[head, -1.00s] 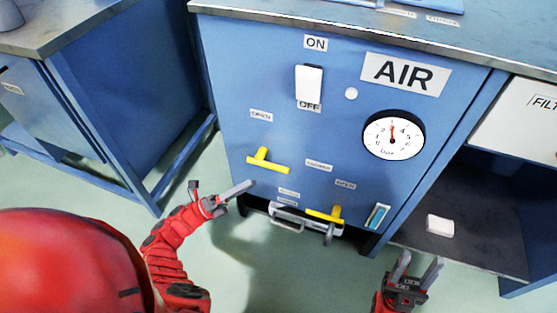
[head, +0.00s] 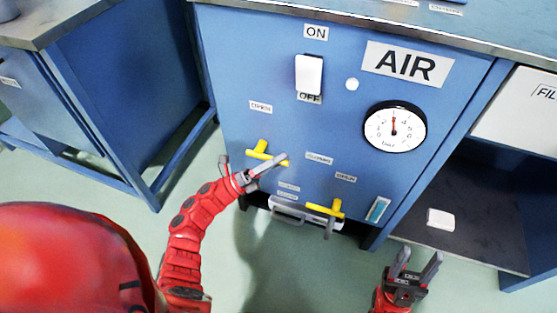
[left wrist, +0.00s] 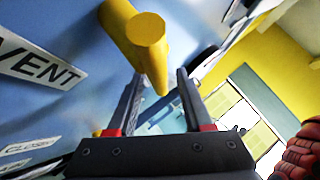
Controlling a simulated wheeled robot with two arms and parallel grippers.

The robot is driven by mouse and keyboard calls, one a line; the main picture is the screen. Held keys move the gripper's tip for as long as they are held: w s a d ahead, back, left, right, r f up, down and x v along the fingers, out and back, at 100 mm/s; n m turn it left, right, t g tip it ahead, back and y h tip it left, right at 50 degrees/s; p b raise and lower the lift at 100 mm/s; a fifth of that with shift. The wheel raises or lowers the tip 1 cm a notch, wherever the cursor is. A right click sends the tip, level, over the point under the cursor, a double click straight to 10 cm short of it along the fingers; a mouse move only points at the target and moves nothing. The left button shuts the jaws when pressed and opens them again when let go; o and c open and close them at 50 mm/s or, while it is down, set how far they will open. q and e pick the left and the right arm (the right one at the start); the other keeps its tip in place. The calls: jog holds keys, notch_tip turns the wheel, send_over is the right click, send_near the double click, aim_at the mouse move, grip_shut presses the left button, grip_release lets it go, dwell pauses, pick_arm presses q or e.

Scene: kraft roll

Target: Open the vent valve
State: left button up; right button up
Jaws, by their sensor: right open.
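A yellow T-shaped valve handle (head: 259,149) is on the blue panel at left, beside an OPEN label. My left gripper (head: 279,160) is at this handle and overlaps its right part. In the left wrist view, a yellow handle bar (left wrist: 150,45) reaches between the separated fingers of my left gripper (left wrist: 158,85); no grip on it shows. A VENT label (left wrist: 40,65) is beside it. A second yellow handle (head: 325,209) is lower right on the panel. My right gripper (head: 418,262) is open and empty, low at right.
The panel (head: 230,70) also bears a white ON/OFF switch (head: 309,75), an AIR sign (head: 407,64) and a round gauge (head: 395,127). A grey handle (head: 290,212) is at its lower edge. A white block (head: 440,219) lies on the shelf at right.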

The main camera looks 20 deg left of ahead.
pick_arm(q)
grip_shut()
dwell(1.3)
